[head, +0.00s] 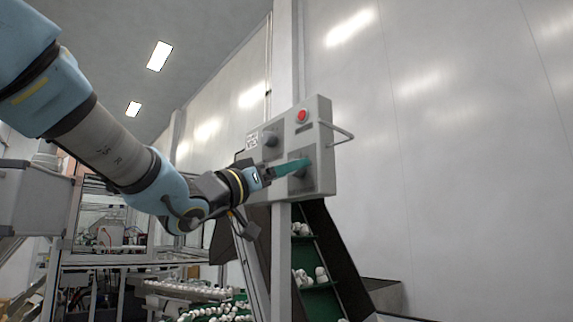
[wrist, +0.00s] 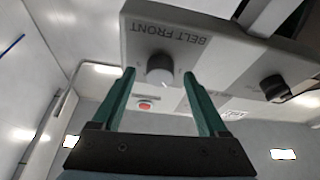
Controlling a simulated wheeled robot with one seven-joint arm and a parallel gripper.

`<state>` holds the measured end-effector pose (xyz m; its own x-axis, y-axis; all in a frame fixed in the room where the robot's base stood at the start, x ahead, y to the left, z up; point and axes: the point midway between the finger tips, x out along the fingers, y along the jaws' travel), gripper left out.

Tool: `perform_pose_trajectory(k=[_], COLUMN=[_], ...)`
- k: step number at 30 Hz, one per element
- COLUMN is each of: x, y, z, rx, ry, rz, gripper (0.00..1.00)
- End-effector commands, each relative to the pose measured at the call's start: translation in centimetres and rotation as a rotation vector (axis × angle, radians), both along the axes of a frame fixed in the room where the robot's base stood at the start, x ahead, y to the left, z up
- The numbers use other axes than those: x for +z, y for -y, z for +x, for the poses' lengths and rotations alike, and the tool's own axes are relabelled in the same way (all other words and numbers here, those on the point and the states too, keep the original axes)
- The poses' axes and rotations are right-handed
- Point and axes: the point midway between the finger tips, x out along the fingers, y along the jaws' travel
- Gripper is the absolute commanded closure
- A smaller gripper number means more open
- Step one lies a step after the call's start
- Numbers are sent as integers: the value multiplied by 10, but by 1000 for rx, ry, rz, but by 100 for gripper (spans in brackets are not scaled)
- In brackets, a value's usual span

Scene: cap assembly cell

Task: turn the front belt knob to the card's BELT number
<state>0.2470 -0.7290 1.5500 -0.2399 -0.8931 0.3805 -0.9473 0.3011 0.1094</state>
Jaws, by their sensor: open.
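In the head view my gripper (head: 303,164) reaches the lower part of the box front and mostly hides that knob. I cannot tell whether the fingertips touch the panel. A small white card (head: 252,140) with dark marks is on the box's left side; its number is too small to read.
A second, dark knob (head: 270,140) is on the same box and also shows in the wrist view (wrist: 273,87). A red button (head: 302,115) sits at the top. A metal handle (head: 342,132) sticks out right. The box hangs on a pale post (head: 284,60), with a conveyor below.

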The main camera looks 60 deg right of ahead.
Motion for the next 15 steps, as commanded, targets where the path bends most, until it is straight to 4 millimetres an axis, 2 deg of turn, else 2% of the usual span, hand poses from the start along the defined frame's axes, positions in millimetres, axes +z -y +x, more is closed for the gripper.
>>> perform_pose_trajectory(k=[8,15], x=[0,0], y=[1,1], z=[0,0], rx=[0,1], ry=[-1,-1], rz=[0,0], gripper=[24,50])
